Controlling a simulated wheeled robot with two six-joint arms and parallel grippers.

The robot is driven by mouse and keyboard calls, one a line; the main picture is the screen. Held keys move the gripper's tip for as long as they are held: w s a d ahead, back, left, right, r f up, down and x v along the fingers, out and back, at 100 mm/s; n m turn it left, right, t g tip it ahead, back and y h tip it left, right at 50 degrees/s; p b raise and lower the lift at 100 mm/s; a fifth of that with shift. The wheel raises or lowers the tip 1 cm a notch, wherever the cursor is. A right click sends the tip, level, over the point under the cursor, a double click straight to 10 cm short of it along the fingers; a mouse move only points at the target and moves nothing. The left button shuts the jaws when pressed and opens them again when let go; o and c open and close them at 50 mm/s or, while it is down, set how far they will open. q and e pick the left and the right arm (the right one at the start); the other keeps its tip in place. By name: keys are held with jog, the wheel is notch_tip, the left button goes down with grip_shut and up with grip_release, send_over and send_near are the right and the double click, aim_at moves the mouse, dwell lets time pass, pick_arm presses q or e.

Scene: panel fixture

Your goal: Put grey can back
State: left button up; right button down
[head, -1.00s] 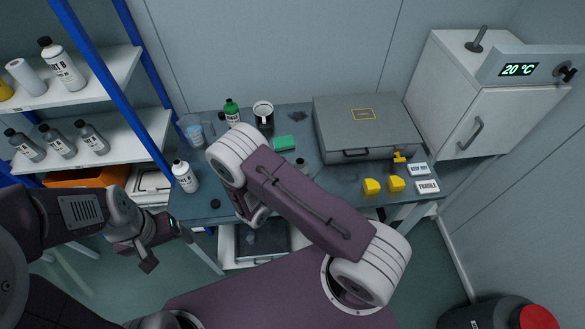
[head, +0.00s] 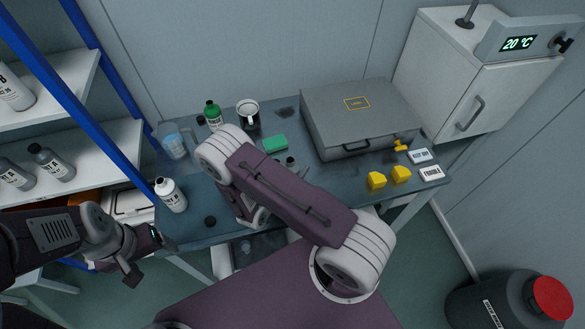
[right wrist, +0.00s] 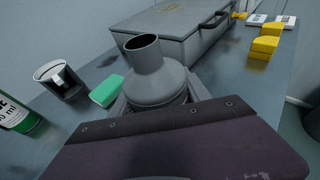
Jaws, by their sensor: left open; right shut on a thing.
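The grey can (right wrist: 155,88), with a round body and an open narrow neck, fills the middle of the right wrist view. My right gripper (right wrist: 160,101) is shut on its body, with a finger showing at either side. The can looks upright there; its base is hidden by my gripper, so I cannot tell whether it touches the table. In the head view, my right arm hides most of this grip over the table. My left gripper (head: 146,257) is open and empty, off the table's front left corner.
The table (head: 325,182) holds a grey case (head: 350,105), green block (head: 275,143), mug (head: 248,114), green bottle (head: 213,115), white bottle (head: 171,195) and yellow pieces (head: 376,180). A shelf (head: 95,150) with bottles stands left, a white cabinet (head: 470,85) right, and a dark drum (head: 505,302) lower right.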

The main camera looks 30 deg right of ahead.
jog(key=shift+s+d+f, duration=0.15)
jog(key=shift+s+d, duration=0.15)
jog(key=c, duration=0.7)
grip_release()
jog(key=shift+s+d, duration=0.15)
jog(key=shift+o, duration=1)
jog(key=shift+w+a, duration=0.35)
jog(key=shift+s+d+r+p, duration=0.1)
jog(key=shift+r+p, duration=0.2)
jog(key=shift+r, duration=0.1)
pick_arm(q)
jog(key=shift+s+d+f+b, duration=0.25)
jog(key=shift+f+b, duration=0.3)
jog(key=shift+b, duration=0.3)
pick_arm(e)
jog(key=v, duration=1.2)
jog(key=shift+f, duration=0.15)
